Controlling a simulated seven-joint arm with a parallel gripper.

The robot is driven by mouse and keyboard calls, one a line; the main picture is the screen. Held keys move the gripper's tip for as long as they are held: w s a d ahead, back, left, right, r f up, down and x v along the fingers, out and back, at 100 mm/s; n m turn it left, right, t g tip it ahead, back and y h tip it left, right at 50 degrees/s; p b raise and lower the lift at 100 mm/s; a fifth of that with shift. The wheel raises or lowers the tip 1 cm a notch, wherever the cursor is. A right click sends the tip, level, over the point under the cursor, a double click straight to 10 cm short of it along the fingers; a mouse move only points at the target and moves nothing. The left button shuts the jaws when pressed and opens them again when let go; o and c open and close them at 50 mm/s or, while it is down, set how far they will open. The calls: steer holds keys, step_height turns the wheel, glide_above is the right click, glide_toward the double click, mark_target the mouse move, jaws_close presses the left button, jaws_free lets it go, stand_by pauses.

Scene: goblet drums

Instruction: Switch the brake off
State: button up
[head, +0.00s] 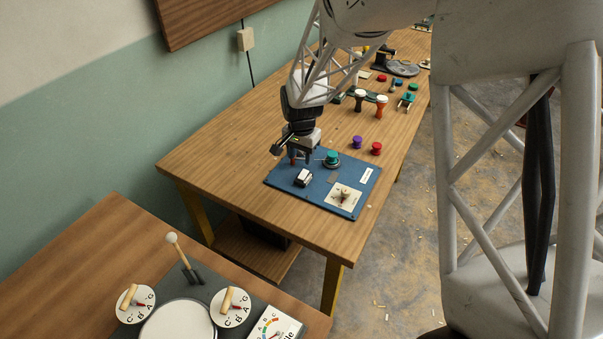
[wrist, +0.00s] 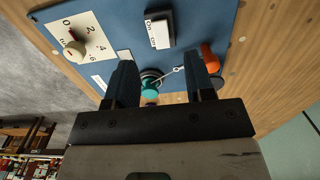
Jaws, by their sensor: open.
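A blue panel (head: 320,194) lies on the wooden table; it also shows in the wrist view (wrist: 200,12). It carries a black-framed white rocker switch (head: 303,178), which has "On" lettering in the wrist view (wrist: 159,31). A teal round knob (head: 332,157) with a metal link shows between my fingers in the wrist view (wrist: 152,78). An orange-red part (wrist: 209,60) is beside my right-hand finger. No lettering that I can read names the brake. My gripper (head: 300,156) is open and empty, pointing down over the panel's far-left part, behind the switch.
A white dial plate (head: 344,194) with a wooden knob and numbers sits on the panel. Purple (head: 357,142) and red (head: 376,148) spools stand behind the panel, with small goblet drums (head: 381,105) farther back. The table left of the panel is clear. A nearer table (head: 80,260) holds other dials.

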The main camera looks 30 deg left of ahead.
mark_target(302, 177)
steer(key=shift+f, duration=0.2)
steer(key=shift+f, duration=3.7)
jaws_close()
steer(key=shift+w+g, duration=0.15)
steer(key=shift+g, duration=0.45)
